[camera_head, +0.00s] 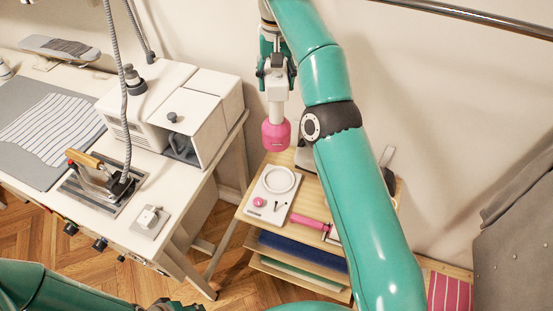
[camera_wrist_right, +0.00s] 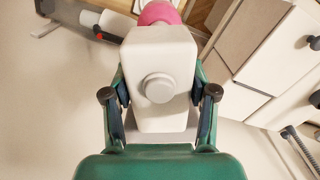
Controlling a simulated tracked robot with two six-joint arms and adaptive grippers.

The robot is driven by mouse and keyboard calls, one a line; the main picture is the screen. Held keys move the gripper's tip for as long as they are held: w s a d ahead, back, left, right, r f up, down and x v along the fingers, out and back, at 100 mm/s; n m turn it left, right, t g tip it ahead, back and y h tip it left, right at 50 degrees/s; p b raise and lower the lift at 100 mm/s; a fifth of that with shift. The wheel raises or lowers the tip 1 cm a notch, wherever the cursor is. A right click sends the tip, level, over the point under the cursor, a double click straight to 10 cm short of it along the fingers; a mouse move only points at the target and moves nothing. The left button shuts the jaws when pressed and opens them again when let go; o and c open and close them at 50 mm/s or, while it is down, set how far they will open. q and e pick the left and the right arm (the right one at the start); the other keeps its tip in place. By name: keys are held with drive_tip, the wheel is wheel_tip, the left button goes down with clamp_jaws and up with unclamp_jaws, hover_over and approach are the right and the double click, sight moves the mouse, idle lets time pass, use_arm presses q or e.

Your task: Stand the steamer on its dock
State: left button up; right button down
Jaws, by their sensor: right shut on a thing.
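The steamer (camera_head: 276,135), with a white body and a pink head, is held in my right gripper (camera_head: 276,72). It hangs roughly upright, pink head down, above the back of a small wooden shelf unit. In the right wrist view the white body (camera_wrist_right: 160,50) sits between both fingers of the right gripper (camera_wrist_right: 160,95), with the pink head at the top edge. The dock (camera_head: 267,211) looks like a white plate with a raised ring, on the shelf top below and in front of the steamer. My left gripper (camera_head: 175,306) is barely in view at the bottom edge.
A pink-handled tool (camera_head: 309,222) lies on the shelf right of the dock. My right arm hides part of the shelf's right side. A white table with a boxy white machine (camera_head: 150,105) and an iron (camera_head: 95,180) stands at left. The wall is close behind.

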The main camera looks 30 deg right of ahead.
sight(280, 105)
drive_tip(key=shift+w+d+f, duration=0.1)
drive_tip(key=shift+d+f, duration=0.15)
drive_tip(key=f+b, duration=0.2)
drive_tip(key=f, duration=0.1)
drive_tip(key=f+b, duration=0.3)
drive_tip(key=shift+s+d+f, duration=0.15)
drive_tip(key=shift+s+d, duration=0.05)
wheel_tip(280, 105, down, 8)
drive_tip(key=shift+r+b, duration=0.1)
drive_tip(key=shift+b, duration=0.65)
drive_tip(key=shift+w+f, duration=0.1)
drive_tip(key=shift+f, duration=2.45)
drive_tip(key=shift+c, duration=1.6)
unclamp_jaws()
wheel_tip(280, 105, up, 12)
drive_tip(key=shift+f+p, duration=0.1)
drive_tip(key=shift+p, duration=0.8)
